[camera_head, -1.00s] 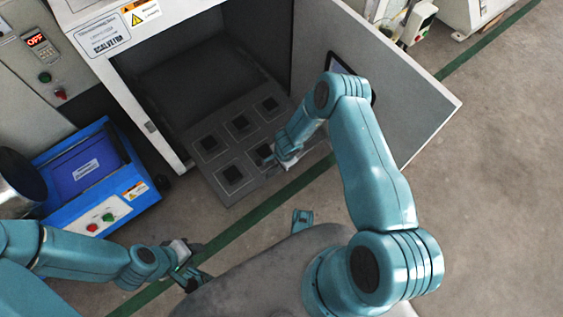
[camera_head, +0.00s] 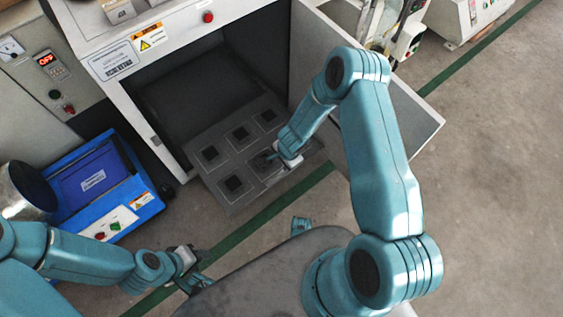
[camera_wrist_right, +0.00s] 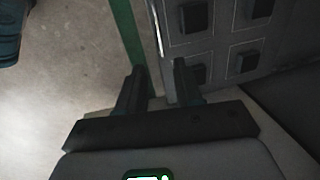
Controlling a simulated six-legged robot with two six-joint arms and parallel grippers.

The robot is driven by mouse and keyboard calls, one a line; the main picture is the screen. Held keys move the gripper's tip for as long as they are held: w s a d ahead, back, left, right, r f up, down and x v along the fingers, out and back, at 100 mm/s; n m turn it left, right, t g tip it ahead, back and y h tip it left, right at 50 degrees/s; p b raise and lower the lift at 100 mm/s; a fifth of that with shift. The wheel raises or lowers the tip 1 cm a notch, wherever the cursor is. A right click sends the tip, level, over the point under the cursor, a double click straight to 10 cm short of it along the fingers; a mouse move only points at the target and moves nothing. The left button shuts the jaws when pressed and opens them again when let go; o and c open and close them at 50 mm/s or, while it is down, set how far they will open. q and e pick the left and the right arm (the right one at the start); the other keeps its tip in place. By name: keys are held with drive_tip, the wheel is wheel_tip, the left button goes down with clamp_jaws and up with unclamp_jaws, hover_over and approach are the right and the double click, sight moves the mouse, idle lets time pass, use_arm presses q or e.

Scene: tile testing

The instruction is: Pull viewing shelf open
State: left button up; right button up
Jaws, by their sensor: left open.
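The viewing shelf is a grey panel (camera_head: 217,186) with dark square tiles in rows. It lies in the mouth of a white machine's dark chamber. My right gripper (camera_head: 272,157) is over the shelf's front right part in the head view and hides some of it. My left gripper (camera_head: 198,282) is open and empty, low over the floor at the lower left, away from the shelf.
The machine's open door (camera_head: 408,112) stands right of the shelf, behind my right arm. A blue box (camera_head: 75,210) with buttons sits left of the chamber. A control panel (camera_head: 45,65) is at the far left.

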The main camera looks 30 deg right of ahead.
drive_tip(key=r, duration=0.3)
drive_tip(key=shift+s+p, duration=0.3)
drive_tip(key=shift+p, duration=0.05)
drive_tip(key=s+a+r+n+g+y, duration=0.1)
drive_tip(key=s+a+r+n+y, duration=0.15)
drive_tip(key=s+a+n, duration=0.45)
drive_tip(key=s+a+r+n+g+y, duration=0.1)
drive_tip(key=s+a+r+n, duration=0.4)
drive_tip(key=s+n, duration=0.4)
wheel_tip(320, 180, up, 25)
drive_tip(key=m+p, duration=0.1)
drive_tip(key=p, duration=2.5)
drive_tip(key=shift+s+a+m+p, duration=0.25)
drive_tip(key=shift+a+m+p, duration=0.05)
drive_tip(key=shift+f, duration=0.15)
